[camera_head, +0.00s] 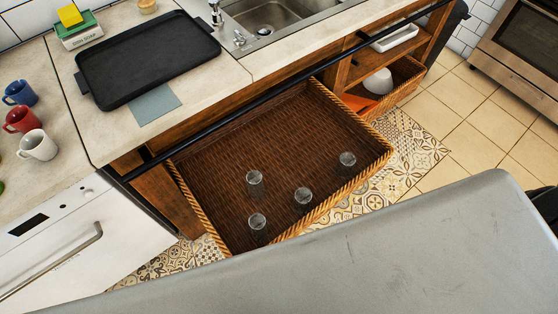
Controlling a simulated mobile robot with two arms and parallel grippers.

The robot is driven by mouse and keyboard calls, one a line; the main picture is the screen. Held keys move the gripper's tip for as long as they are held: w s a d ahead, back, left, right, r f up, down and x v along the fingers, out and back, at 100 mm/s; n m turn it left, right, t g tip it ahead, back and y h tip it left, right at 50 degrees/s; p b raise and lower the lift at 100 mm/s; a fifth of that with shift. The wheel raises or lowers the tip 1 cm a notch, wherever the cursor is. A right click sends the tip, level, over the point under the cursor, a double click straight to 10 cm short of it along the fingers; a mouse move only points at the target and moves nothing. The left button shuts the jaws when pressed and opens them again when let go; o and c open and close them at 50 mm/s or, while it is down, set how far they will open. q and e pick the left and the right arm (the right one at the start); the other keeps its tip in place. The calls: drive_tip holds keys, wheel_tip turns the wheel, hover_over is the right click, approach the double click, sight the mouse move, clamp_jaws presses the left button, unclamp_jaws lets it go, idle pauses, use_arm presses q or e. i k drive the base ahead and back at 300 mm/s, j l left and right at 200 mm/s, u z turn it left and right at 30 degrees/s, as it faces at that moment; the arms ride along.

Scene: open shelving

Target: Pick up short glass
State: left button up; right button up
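Several small clear glasses stand upright in an open wicker drawer (270,125). One glass (254,183) is near the middle of the drawer's floor. One glass (257,226) is close to the near left, and another glass (303,198) is near the front rim. A further glass (347,162) stands apart at the right. They look alike in size, so I cannot tell which is shortest. Neither of my grippers is in view.
A black tray (150,60) lies on the counter above the drawer. Several mugs, including a white mug (38,145), stand at the left. A grey, scratched surface (380,245) spans the foreground close to the drawer's front rim. A black rail (270,92) runs along the counter edge.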

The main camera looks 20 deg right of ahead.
sight(301, 203)
drive_tip(key=z, duration=0.85)
drive_tip(key=k+l, duration=0.05)
